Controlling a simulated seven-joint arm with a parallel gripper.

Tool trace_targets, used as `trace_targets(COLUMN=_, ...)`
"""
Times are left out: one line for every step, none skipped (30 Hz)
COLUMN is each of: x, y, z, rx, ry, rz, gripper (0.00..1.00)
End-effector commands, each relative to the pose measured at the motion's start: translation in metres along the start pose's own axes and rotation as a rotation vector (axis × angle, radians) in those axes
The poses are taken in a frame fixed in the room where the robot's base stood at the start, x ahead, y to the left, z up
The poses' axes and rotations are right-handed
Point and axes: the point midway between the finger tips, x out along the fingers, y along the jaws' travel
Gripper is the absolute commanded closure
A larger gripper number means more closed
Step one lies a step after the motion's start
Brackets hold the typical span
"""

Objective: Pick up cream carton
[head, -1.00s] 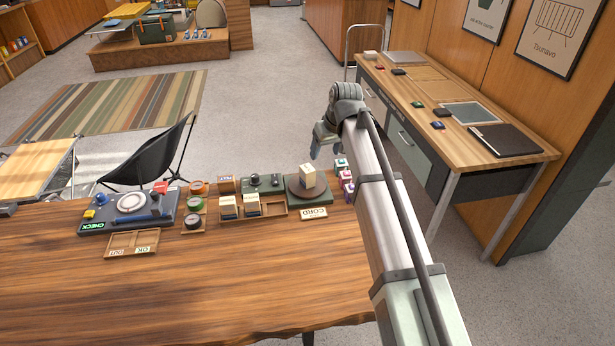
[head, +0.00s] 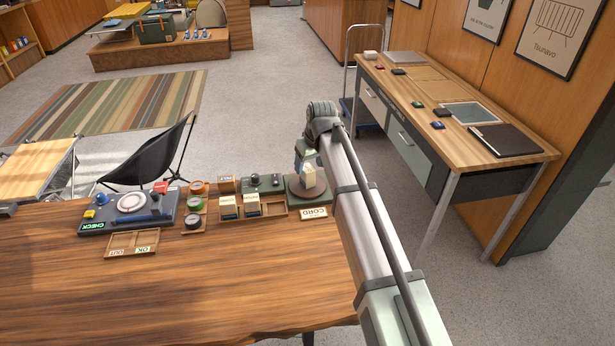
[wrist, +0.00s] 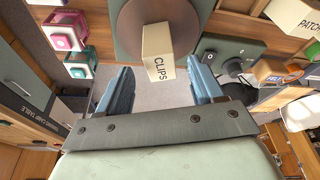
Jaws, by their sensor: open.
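The cream carton (head: 309,179), lettered CLIPS in the wrist view (wrist: 158,52), stands on a round brown turntable (wrist: 125,28) on a dark green base. My gripper (wrist: 163,82) is open and empty, with its two blue fingers apart. In the wrist view the carton shows in the gap between the fingers, just beyond the tips, and no finger visibly touches it. In the head view my gripper (head: 302,158) is at the carton, and my wrist hides part of that area.
A wooden tray (head: 277,210) with cream-topped cartons stands left of the turntable. A CORD sign (head: 314,213) is in front. A CHECK console (head: 128,210) sits farther left. The table's front is clear.

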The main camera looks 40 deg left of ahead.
Motion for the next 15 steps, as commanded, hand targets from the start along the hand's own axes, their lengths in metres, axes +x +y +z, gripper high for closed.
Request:
trace_targets(x=0.002, y=0.0, z=0.0, rx=0.0, ry=0.0, rz=0.0, gripper=0.33)
trace_targets(x=0.003, y=0.0, z=0.0, rx=0.0, ry=0.0, rz=0.0, gripper=0.33)
trace_targets(x=0.005, y=0.0, z=-0.001, rx=0.0, ry=-0.001, rz=0.0, gripper=0.33)
trace_targets(x=0.007, y=0.0, z=-0.001, rx=0.0, ry=-0.001, rz=-0.001, gripper=0.33)
trace_targets(x=0.01, y=0.0, z=-0.001, rx=0.0, ry=-0.002, rz=-0.001, gripper=0.33)
trace_targets(x=0.014, y=0.0, z=-0.001, rx=0.0, ry=-0.002, rz=-0.001, gripper=0.33)
trace_targets(x=0.018, y=0.0, z=-0.002, rx=0.0, ry=-0.002, rz=-0.001, gripper=0.33)
trace_targets(x=0.021, y=0.0, z=-0.002, rx=0.0, ry=-0.002, rz=-0.001, gripper=0.33)
trace_targets(x=0.027, y=0.0, z=-0.003, rx=0.0, ry=-0.002, rz=-0.001, gripper=0.33)
trace_targets(x=0.031, y=0.0, z=-0.003, rx=0.0, ry=-0.002, rz=-0.001, gripper=0.33)
trace_targets(x=0.036, y=0.0, z=-0.003, rx=0.0, ry=-0.002, rz=-0.001, gripper=0.33)
trace_targets(x=0.041, y=0.0, z=-0.003, rx=0.0, ry=-0.003, rz=-0.001, gripper=0.33)
trace_targets(x=0.044, y=0.0, z=-0.003, rx=0.0, ry=-0.002, rz=0.0, gripper=0.33)
trace_targets(x=0.047, y=0.0, z=-0.003, rx=0.001, ry=-0.002, rz=0.0, gripper=0.33)
trace_targets(x=0.05, y=0.0, z=-0.003, rx=0.001, ry=-0.001, rz=0.0, gripper=0.33)
